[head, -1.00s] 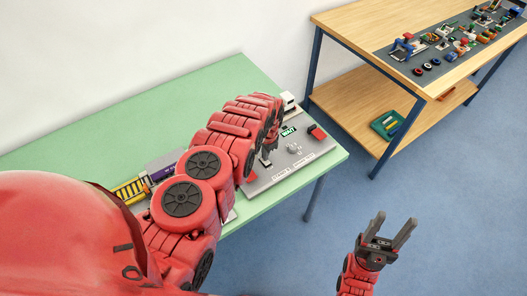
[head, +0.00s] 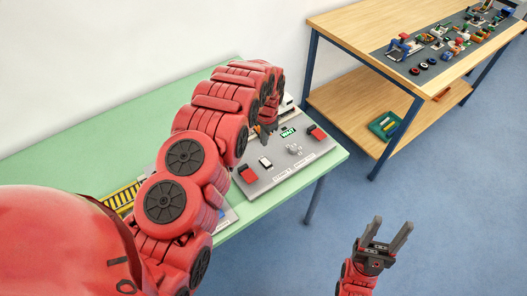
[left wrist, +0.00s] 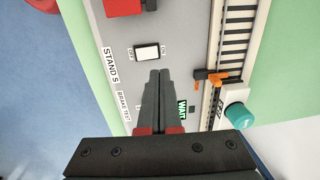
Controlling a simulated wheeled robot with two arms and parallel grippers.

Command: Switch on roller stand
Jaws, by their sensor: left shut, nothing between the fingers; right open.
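The roller stand's grey panel (head: 290,168) lies on the green table. It bears a small white rocker switch (head: 265,162), which in the left wrist view (left wrist: 147,52) sits in a black frame between ON and OFF labels. Which side is pressed I cannot tell. A lit green display reads WAIT (head: 287,132). My left gripper (head: 266,139) is shut and empty over the panel, behind the switch in the head view. In the left wrist view its fingertips (left wrist: 158,73) lie just below the switch. My right gripper (head: 387,229) is open and empty over the floor.
Red blocks sit at the panel's left (head: 248,174) and right (head: 316,132), with a grey knob (head: 293,149) between. A track (left wrist: 231,35) with an orange clip (left wrist: 212,77) runs beside the panel. A wooden bench (head: 350,40) stands at the upper right.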

